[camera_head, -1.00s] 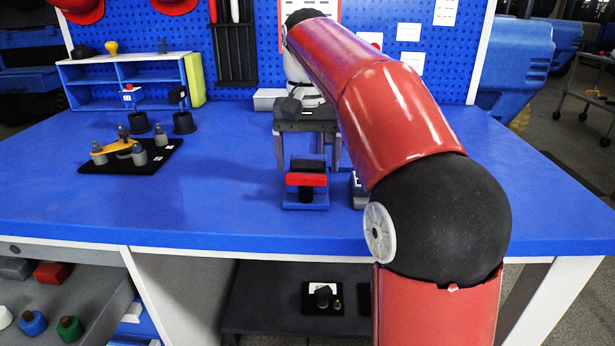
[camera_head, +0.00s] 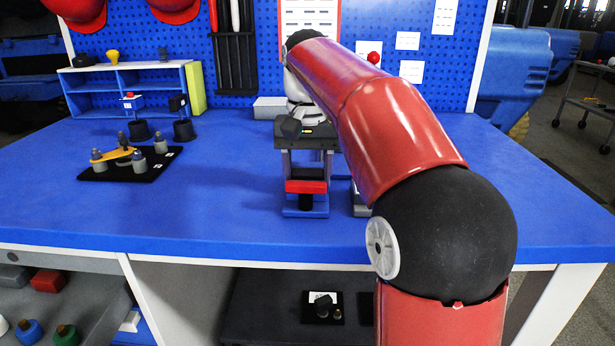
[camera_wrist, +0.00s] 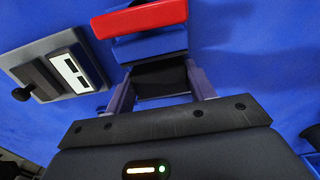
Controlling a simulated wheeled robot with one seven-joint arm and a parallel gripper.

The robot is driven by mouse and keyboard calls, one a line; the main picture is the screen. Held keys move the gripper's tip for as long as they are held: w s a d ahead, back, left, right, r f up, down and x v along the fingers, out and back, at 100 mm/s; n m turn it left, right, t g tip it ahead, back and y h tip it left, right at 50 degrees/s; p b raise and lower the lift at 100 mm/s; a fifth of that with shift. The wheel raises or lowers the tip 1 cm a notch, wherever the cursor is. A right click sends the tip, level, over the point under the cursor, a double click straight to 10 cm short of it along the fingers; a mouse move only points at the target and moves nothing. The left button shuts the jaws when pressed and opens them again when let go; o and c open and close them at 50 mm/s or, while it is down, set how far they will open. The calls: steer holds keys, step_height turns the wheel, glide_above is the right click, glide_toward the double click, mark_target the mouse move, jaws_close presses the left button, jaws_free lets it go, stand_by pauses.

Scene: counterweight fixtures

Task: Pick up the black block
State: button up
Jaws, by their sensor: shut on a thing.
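The black block (camera_wrist: 160,80) is between the two fingers of my gripper (camera_wrist: 160,88) in the wrist view, close under the palm. The fingers are shut on its sides. In the head view my gripper (camera_head: 307,172) points down behind a red bar (camera_head: 306,187), and I cannot make out the block clearly there. The red bar sits on a blue stand (camera_head: 306,212) with a dark post under the bar; in the wrist view the bar (camera_wrist: 140,18) lies just beyond the block. I cannot tell whether the block still touches its support.
A grey fixture with a white label (camera_wrist: 68,70) stands close to the right of the stand. A black board (camera_head: 110,173) with grey weights and a yellow piece lies at the left, near black cups (camera_head: 184,130). A blue shelf (camera_head: 125,92) stands behind. The front left table is clear.

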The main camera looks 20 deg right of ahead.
mark_target(308, 171)
step_height(308, 171, up, 8)
steer(key=p, duration=0.2)
steer(key=shift+p, duration=0.35)
steer(key=shift+r, duration=1)
steer(key=shift+a, duration=0.1)
